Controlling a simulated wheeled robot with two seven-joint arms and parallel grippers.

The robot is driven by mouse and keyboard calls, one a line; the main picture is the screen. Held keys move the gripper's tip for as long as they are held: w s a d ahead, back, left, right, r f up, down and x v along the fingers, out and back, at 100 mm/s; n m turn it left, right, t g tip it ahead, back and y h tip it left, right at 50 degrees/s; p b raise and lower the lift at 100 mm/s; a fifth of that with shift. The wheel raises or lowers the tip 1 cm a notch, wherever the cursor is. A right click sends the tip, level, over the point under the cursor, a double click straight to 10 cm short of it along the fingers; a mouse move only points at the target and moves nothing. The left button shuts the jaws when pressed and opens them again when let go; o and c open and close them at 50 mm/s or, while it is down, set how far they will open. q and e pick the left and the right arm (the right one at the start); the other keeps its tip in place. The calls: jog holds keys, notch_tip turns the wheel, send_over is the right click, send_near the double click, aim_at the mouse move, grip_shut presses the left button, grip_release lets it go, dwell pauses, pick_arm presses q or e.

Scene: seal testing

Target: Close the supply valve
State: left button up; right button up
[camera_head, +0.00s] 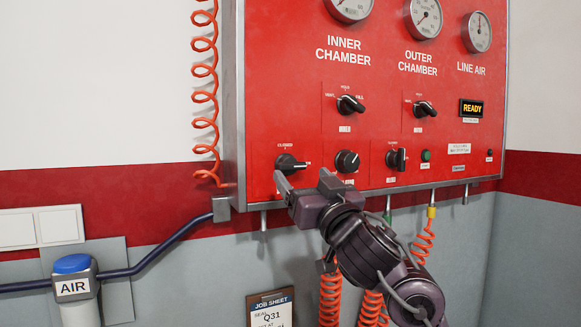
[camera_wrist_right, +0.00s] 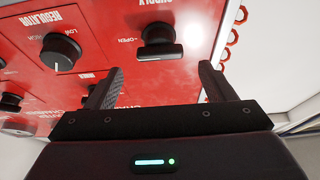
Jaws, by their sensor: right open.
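The supply valve (camera_head: 290,164) is a black knob at the lower left of the red panel, with a CLOSED label above it. Its bar handle lies level, pointing right. It also shows in the right wrist view (camera_wrist_right: 160,40), where SUPPLY is printed by it and OPEN stands beside its handle. My right gripper (camera_head: 305,184) is open and empty just below the knob in the head view. In the right wrist view the spread fingers (camera_wrist_right: 158,86) have the knob beyond their tips, roughly centred between them. I see no contact. My left gripper is not in view.
The regulator knob (camera_head: 347,161) sits just right of the valve, near a finger. Other knobs (camera_head: 350,105) and gauges fill the red panel (camera_head: 262,90). Orange coiled hoses (camera_head: 205,80) hang left and below. A job sheet (camera_head: 270,310) and a blue-capped AIR unit (camera_head: 75,285) are lower.

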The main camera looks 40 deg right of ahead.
aim_at(294, 167)
jog(key=p+x, duration=0.1)
jog(key=x, duration=0.3)
jog(key=shift+w+d, duration=0.15)
jog(key=shift+w, duration=0.35)
jog(key=shift+s+r, duration=0.1)
jog(key=shift+s, duration=0.05)
jog(key=shift+c, duration=0.5)
jog(key=c, duration=0.9)
